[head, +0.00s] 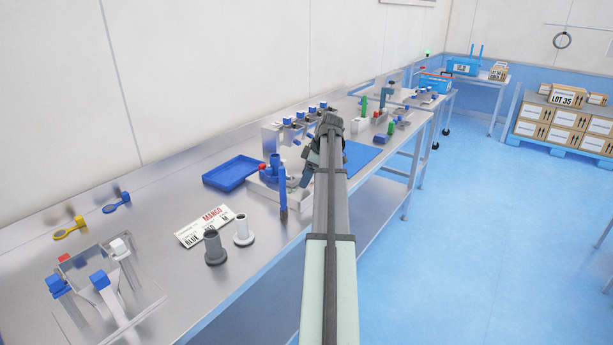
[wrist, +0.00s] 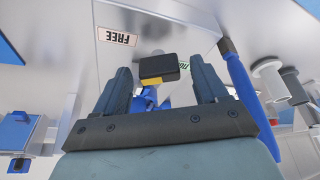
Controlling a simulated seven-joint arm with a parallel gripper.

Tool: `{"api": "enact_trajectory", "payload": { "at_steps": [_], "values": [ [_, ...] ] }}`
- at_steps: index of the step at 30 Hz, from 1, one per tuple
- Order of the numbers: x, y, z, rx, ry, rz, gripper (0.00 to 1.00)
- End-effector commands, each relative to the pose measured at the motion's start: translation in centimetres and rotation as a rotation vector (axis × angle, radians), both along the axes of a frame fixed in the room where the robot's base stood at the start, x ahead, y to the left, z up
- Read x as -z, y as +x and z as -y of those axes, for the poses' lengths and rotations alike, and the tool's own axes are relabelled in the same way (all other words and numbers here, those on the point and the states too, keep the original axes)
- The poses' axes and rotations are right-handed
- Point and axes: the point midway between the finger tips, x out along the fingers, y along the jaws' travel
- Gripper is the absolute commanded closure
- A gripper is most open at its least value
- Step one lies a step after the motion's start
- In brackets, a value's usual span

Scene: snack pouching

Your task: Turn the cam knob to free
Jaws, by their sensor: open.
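The cam knob (wrist: 158,67) is a dark block with a yellow patch on its near edge, in the middle of the wrist view. My gripper (wrist: 159,78) is open, with one finger to either side of the knob and a visible gap at each side; I cannot tell whether the fingertips are level with it. A FREE label (wrist: 117,36) lies on the pale plate (wrist: 175,25) up and left of the knob. A second, green-lettered label (wrist: 184,65) is mostly hidden at the knob's right. In the head view my arm hides the knob, and my gripper (head: 309,168) shows only partly.
A blue upright handle (head: 281,185) stands beside the fixture and also shows right of my gripper in the wrist view (wrist: 240,80). A blue tray (head: 232,173), a MANGO card (head: 205,227), a grey spool (head: 214,248) and a white spool (head: 243,230) are on the bench.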

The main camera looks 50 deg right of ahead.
Motion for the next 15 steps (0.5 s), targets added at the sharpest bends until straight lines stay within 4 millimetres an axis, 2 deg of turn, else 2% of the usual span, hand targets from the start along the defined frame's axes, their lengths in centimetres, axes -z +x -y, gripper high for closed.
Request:
{"api": "enact_trajectory", "payload": {
  "at_steps": [7,15],
  "values": [
    [0.05,0.02,-0.01,0.0,0.0,0.0,0.28],
    [0.03,0.01,-0.01,0.0,0.0,0.0,0.53]
  ]
}}
